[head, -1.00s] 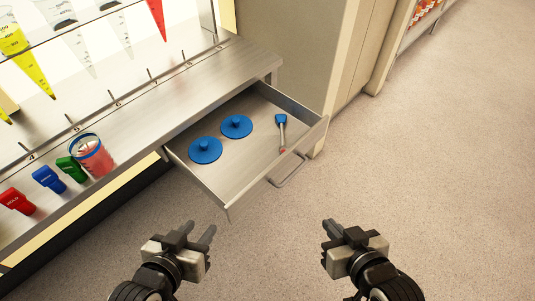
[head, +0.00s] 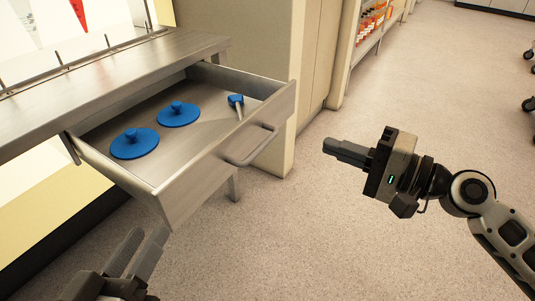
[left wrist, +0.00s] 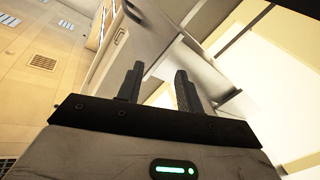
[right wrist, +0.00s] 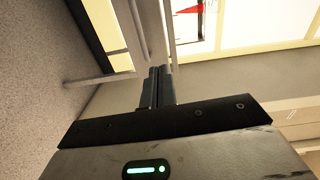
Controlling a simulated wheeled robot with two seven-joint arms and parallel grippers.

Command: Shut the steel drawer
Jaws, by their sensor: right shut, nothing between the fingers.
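The steel drawer (head: 190,187) stands pulled out from under the steel counter in the head view. Its bar handle (head: 250,148) is on the front panel. Two blue lids (head: 134,143) (head: 178,114) and a blue-headed tool (head: 237,102) lie inside. My right gripper (head: 326,146) is shut and empty, to the right of the handle and apart from it, pointing left. Its closed fingers also show in the right wrist view (right wrist: 157,88). My left gripper (head: 143,248) is open and empty, below the drawer's near corner in the picture. Its parted fingers show in the left wrist view (left wrist: 158,90).
The steel counter (head: 110,75) runs above the drawer at the left. A beige cabinet (head: 270,60) stands just behind the drawer. Shelves with orange bottles (head: 370,22) are further back. The speckled floor (head: 400,95) is clear to the right of the drawer.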

